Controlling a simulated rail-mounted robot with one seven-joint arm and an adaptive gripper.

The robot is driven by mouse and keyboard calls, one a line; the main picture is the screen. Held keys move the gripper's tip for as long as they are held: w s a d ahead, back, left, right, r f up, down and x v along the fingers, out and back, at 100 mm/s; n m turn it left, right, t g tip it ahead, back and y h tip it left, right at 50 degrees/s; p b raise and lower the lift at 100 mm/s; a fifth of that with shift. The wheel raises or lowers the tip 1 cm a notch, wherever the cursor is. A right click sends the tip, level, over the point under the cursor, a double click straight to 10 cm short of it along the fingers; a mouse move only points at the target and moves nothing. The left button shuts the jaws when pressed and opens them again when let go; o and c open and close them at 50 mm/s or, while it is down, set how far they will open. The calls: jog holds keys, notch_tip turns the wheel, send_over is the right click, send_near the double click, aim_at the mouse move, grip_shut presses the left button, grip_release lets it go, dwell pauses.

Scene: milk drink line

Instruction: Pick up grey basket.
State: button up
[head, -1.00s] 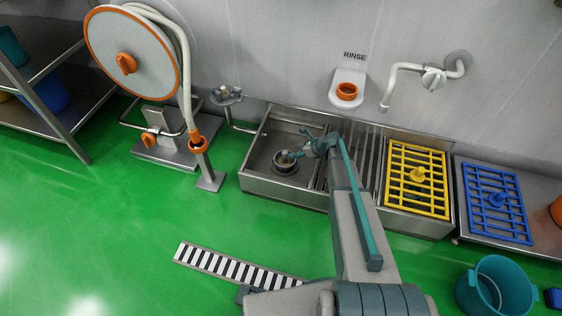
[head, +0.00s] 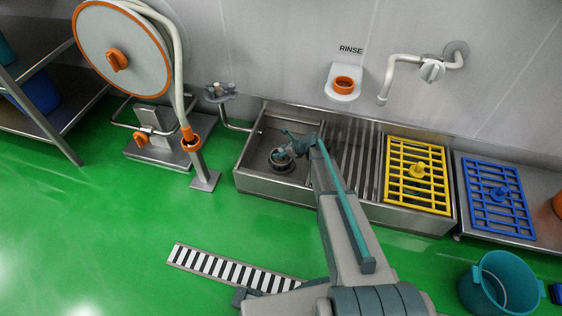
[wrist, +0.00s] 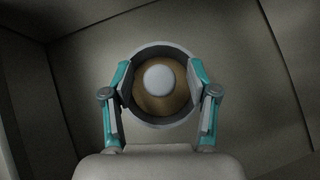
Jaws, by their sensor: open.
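The grey basket (head: 281,165) is a small round open cup in the left bay of the steel sink. In the wrist view its grey rim (wrist: 160,48) surrounds a brown inside with a pale round knob (wrist: 160,78). My gripper (head: 287,152) is over the basket in the head view and hides part of it. In the wrist view my gripper (wrist: 162,80) is open, with one finger on each side of the basket. I cannot tell whether the fingers touch its wall.
A ribbed drainer and a yellow grate (head: 418,178) lie to the right, then a blue grate (head: 498,195). A pedestal with an orange-collared hose (head: 190,135) stands left. A teal bucket (head: 497,283) is on the floor.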

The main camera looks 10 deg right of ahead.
grip_shut()
jog(key=shift+r, duration=0.1)
dwell(0.3)
